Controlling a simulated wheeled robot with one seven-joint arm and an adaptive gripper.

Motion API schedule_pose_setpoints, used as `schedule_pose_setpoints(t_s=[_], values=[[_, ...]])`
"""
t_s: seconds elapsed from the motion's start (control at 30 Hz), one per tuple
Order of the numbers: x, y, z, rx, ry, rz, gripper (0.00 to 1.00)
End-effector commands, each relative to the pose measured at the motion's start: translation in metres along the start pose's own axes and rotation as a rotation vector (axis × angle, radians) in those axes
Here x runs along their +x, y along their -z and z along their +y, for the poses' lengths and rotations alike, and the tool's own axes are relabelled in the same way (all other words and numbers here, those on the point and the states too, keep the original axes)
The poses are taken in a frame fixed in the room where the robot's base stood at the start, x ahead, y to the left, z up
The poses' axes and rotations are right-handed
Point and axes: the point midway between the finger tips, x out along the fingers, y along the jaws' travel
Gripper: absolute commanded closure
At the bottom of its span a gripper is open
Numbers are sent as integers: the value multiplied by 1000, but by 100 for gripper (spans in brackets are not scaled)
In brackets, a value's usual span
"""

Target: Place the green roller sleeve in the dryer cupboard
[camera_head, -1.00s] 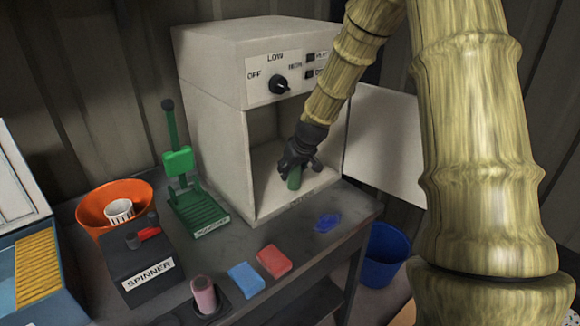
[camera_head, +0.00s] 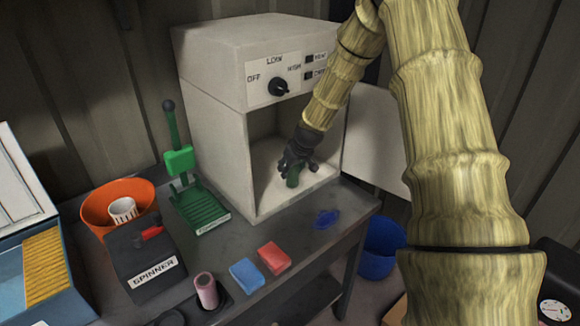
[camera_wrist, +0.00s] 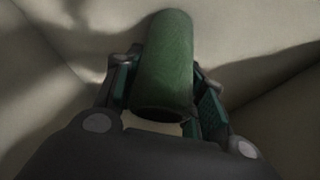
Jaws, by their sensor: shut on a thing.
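The green roller sleeve (camera_head: 293,179) is upright or nearly so in the opening of the dryer cupboard (camera_head: 212,120), at or just above its floor; I cannot tell if it touches. My gripper (camera_head: 297,166) is shut on the sleeve, one finger on each side. In the wrist view the green sleeve (camera_wrist: 165,65) fills the middle between the fingers of my gripper (camera_wrist: 160,95), with pale cupboard surfaces behind it. The cupboard is a white box with a dial on its front, and its door (camera_head: 377,145) stands open to the right.
A green press (camera_head: 190,185), a black spinner (camera_head: 147,265) and an orange bucket (camera_head: 92,208) stand left of the cupboard. A blue bin (camera_head: 380,250) stands below right.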

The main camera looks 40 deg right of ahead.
Motion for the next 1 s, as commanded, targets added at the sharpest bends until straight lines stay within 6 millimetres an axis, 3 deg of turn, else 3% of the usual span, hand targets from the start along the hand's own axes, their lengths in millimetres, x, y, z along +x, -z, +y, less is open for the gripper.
schedule_pose_setpoints(t_s=[0.27, 0.3, 0.4, 0.73, 1.0], values=[[3, -1, 0, -1, 0, 0, 82], [3, -1, 0, -1, 0, 1, 59], [2, -1, 0, -1, 0, 1, 40], [1, 0, 0, 0, 0, 1, 39], [-14, 1, -1, -1, 0, 2, 39]])
